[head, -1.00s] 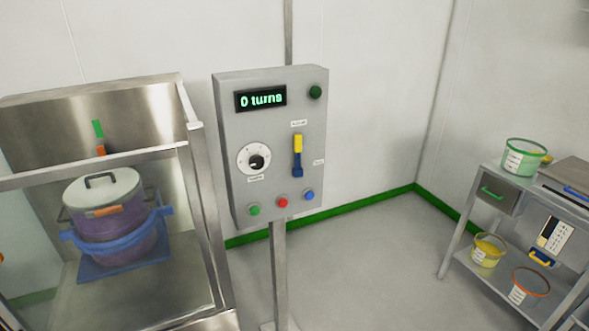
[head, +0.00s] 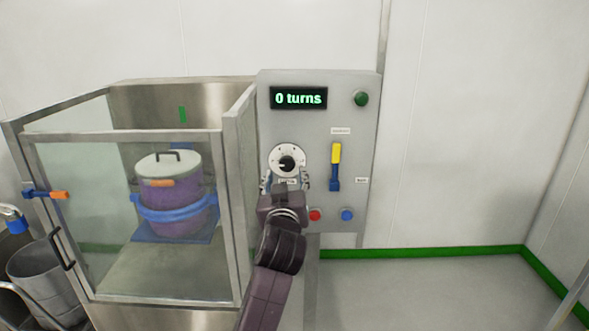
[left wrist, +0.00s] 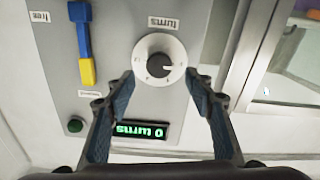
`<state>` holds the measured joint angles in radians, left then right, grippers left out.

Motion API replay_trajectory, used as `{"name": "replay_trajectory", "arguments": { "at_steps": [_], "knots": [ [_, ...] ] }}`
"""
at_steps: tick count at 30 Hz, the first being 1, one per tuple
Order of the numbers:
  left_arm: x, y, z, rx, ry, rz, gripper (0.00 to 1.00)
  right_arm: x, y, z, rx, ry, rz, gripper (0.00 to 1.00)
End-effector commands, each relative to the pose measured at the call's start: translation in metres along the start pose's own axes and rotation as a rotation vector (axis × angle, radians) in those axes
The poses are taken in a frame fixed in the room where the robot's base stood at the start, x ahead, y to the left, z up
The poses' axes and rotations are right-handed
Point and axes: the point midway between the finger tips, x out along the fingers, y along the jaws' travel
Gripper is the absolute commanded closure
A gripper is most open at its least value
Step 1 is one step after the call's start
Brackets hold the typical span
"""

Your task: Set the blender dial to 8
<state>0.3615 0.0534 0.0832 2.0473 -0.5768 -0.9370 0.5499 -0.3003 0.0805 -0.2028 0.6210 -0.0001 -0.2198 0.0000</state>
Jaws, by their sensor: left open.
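The blender dial (head: 287,162) is a white disc with a black knob on the grey control panel (head: 316,125). My left gripper (head: 287,184) is just below the dial in the head view, its arm coming up from below. In the left wrist view the picture is upside down; the dial (left wrist: 159,62) lies ahead, between and beyond the two open fingers (left wrist: 163,88). Nothing is between them, and I see no contact with the knob. The green display (head: 298,98) reads "0 turns". The dial's numbers are too small to read. My right gripper is not in view.
A yellow and blue lever (head: 336,167) is right of the dial. Red (head: 315,215) and blue (head: 347,215) buttons sit below; a green lamp or button (head: 361,99) is at top right. A glass-walled enclosure (head: 240,190) holding a purple drum (head: 177,205) stands close on the left.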

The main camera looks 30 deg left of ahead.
Motion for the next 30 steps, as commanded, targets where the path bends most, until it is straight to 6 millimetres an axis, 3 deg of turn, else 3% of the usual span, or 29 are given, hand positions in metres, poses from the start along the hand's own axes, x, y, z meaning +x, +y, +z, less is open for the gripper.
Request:
{"name": "replay_trajectory", "arguments": {
  "at_steps": [5, 12, 23, 30],
  "knots": [
    [0.029, 0.0, -0.002, 0.005, 0.0, -0.001, 0.51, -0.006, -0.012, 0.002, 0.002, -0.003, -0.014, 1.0],
    [0.054, 0.0, -0.001, 0.004, 0.0, 0.0, 0.51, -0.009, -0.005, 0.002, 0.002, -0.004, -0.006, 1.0],
    [0.059, 0.0, 0.001, 0.002, -0.001, 0.001, 0.51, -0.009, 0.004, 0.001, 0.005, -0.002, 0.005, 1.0],
    [0.059, 0.0, 0.001, 0.002, -0.001, 0.001, 0.75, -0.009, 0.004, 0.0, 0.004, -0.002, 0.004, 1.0]
  ]
}}
